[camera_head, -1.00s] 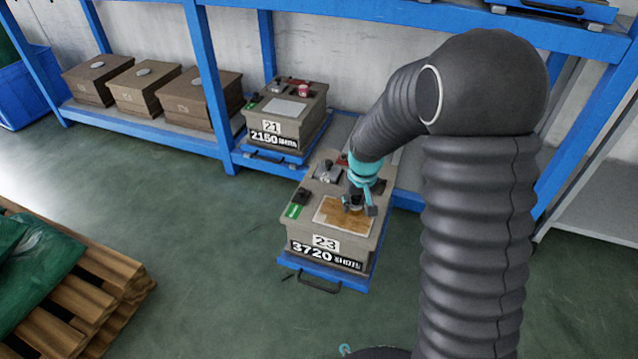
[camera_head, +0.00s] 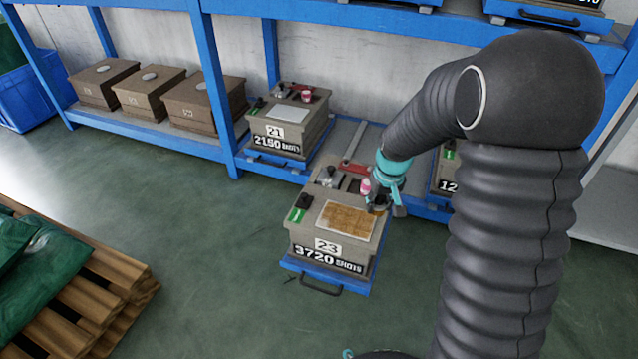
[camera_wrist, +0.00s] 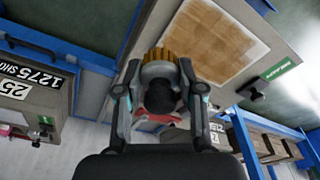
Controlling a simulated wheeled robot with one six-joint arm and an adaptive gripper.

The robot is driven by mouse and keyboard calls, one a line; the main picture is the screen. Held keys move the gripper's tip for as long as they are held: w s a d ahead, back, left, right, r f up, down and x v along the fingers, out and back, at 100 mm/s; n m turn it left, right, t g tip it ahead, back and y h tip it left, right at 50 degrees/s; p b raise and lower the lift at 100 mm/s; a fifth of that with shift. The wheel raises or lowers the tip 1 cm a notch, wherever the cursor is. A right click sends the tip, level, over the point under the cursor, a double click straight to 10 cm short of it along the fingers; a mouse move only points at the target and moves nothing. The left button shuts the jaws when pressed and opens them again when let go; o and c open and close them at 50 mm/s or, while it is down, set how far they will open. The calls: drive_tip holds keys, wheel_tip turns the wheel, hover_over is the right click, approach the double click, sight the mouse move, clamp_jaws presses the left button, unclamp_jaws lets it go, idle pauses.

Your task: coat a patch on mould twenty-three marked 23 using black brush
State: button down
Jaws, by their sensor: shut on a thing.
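Mould 23 (camera_head: 323,265), a grey-brown box marked "23" and "3720 SHOTS", sits on a pulled-out blue tray. Its top bears a pale square with a brown coated patch (camera_head: 348,218), which also shows in the wrist view (camera_wrist: 206,42). My gripper (camera_head: 384,206) is beside the patch, over the right edge of the mould. In the wrist view, my gripper (camera_wrist: 160,72) is shut on the black brush (camera_wrist: 164,98), whose tan bristles (camera_wrist: 163,54) point away from me. The bristles appear apart from the patch; their height above the mould is hard to tell.
A pink-and-white cup (camera_head: 365,186), a dark block (camera_head: 304,201) and a green label (camera_head: 296,215) are on mould 23. Mould 21 (camera_head: 281,142) stands behind left; mould 25 (camera_wrist: 38,120) shows in the wrist view. Blue rack posts (camera_head: 216,90) stand close by. The floor in front is clear.

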drive_tip(key=shift+r+p, duration=1.05)
drive_tip(key=shift+r, duration=0.9)
